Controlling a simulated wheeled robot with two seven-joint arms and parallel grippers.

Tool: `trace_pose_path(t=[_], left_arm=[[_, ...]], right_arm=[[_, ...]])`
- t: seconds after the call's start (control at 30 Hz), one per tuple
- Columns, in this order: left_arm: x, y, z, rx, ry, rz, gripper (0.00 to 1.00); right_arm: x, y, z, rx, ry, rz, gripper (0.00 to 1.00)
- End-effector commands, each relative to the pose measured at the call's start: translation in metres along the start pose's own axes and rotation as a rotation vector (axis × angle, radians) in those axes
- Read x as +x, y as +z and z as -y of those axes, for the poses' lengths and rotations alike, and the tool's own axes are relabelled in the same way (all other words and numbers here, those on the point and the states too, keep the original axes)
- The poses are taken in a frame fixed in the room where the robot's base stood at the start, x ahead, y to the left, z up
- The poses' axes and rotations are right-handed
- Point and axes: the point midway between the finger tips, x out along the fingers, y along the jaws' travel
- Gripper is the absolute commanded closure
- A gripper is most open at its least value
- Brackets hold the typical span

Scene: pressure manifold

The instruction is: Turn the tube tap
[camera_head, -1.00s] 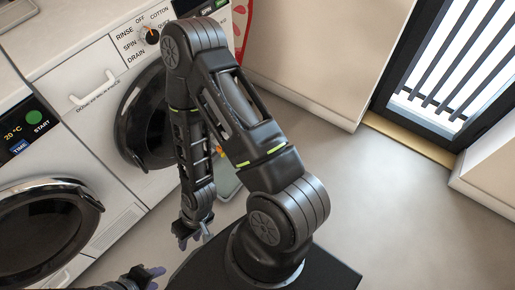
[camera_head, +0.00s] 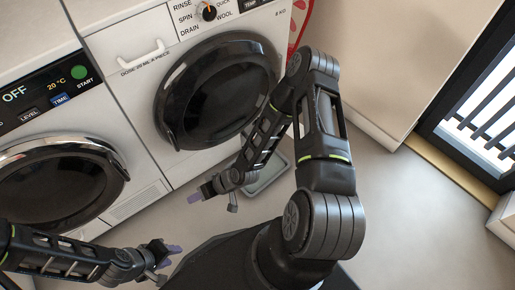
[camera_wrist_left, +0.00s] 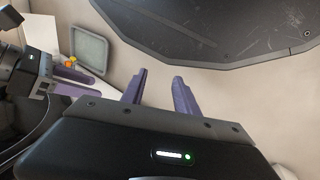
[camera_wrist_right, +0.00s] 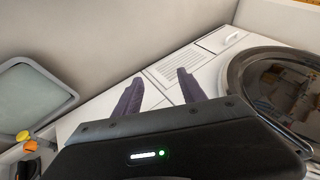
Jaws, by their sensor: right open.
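No tube tap can be made out for certain. Small yellow and orange parts (camera_wrist_right: 26,140) show beside a grey tray in the right wrist view, and at the tray's lower edge in the left wrist view (camera_wrist_left: 69,63); I cannot tell whether they belong to a tap. My left gripper (camera_head: 168,255) is low at the bottom of the head view, its purple fingers apart and empty in the left wrist view (camera_wrist_left: 158,80). My right gripper (camera_head: 198,195) is in front of the right machine, open and empty in the right wrist view (camera_wrist_right: 156,80).
A white washing machine (camera_head: 150,150) with a black round door (camera_head: 222,90) and a dial (camera_head: 208,12) stands behind my right gripper. A second machine's door (camera_head: 60,185) is at left. The grey tray (camera_head: 272,175) lies on the floor, partly behind my right arm. Floor at right is clear.

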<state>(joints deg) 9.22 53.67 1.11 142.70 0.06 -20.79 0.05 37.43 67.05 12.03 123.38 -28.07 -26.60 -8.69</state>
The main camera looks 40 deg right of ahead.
Motion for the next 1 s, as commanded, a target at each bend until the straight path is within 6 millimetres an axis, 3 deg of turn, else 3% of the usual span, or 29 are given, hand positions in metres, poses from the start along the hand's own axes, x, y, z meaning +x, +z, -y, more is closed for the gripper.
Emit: trace_pose_path(t=[0.03, 0.1, 0.23, 0.3, 0.4, 0.5, 0.63, 1.0], left_arm=[[0.018, -0.002, 0.008, -0.003, -0.002, -0.005, 0.64], [0.03, -0.004, 0.015, -0.006, -0.005, -0.011, 0.64], [0.051, -0.008, 0.025, -0.012, -0.009, -0.021, 0.64], [0.059, -0.009, 0.029, -0.015, -0.01, -0.026, 0.64], [0.068, -0.011, 0.034, -0.018, -0.013, -0.031, 0.64], [0.072, -0.013, 0.036, -0.02, -0.014, -0.034, 0.64], [0.073, -0.013, 0.037, -0.02, -0.014, -0.036, 0.64], [0.073, -0.013, 0.037, -0.02, -0.014, -0.036, 0.64]], right_arm=[[0.023, -0.013, -0.038, -0.008, -0.001, -0.093, 0.52], [0.035, -0.039, -0.086, -0.056, 0.011, -0.234, 0.52], [0.033, -0.07, -0.19, -0.152, 0.117, -0.477, 0.52], [0.021, -0.073, -0.244, -0.202, 0.2, -0.575, 0.52], [-0.001, -0.065, -0.307, -0.263, 0.319, -0.665, 0.52], [-0.018, -0.054, -0.346, -0.306, 0.403, -0.708, 0.52], [-0.029, -0.047, -0.365, -0.331, 0.451, -0.727, 0.52], [-0.028, -0.049, -0.366, -0.335, 0.452, -0.727, 0.52]])
